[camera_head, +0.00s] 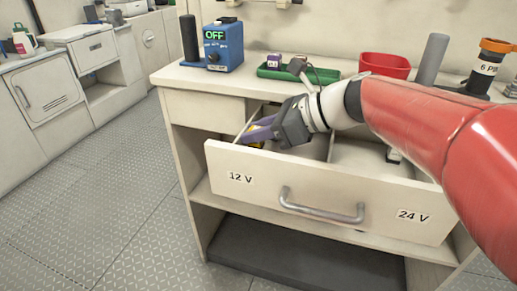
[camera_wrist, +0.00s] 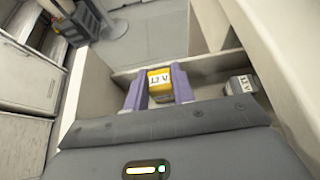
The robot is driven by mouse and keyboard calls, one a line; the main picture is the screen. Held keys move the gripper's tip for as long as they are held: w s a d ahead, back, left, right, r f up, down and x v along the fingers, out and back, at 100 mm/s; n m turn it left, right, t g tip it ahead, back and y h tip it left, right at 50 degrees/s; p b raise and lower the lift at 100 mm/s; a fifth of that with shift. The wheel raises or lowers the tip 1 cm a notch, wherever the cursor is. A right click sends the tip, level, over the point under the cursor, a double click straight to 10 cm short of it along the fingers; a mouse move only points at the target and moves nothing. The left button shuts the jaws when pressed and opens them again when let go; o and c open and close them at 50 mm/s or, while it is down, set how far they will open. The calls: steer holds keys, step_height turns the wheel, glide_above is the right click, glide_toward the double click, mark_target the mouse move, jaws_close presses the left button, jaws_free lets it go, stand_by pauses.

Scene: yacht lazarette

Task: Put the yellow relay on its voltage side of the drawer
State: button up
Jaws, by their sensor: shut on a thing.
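The yellow relay (camera_wrist: 160,84) has a white label that looks like "12 V". It sits between the two purple fingers of my gripper (camera_wrist: 158,92), which is shut on it. In the head view my gripper (camera_head: 262,132) reaches down into the left compartment of the open drawer (camera_head: 265,176), with a bit of yellow (camera_head: 257,144) showing at the fingers. The drawer front reads "12 V" on the left and "24 V" on the right. I cannot tell whether the relay touches the drawer floor.
A grey relay (camera_wrist: 240,85) with a white label lies to the right in the wrist view. A divider splits the drawer. A small dark and white thing (camera_head: 393,156) is in the right compartment. A blue box (camera_head: 223,46), green tray (camera_head: 300,73) and red bin (camera_head: 385,66) stand on the bench.

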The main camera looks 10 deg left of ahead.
step_height(320, 180, down, 4)
steer(key=shift+f+b, duration=0.15)
steer(key=shift+b, duration=0.15)
steer(key=o, duration=1)
steer(key=v, duration=1.2)
steer(key=shift+d, duration=0.15)
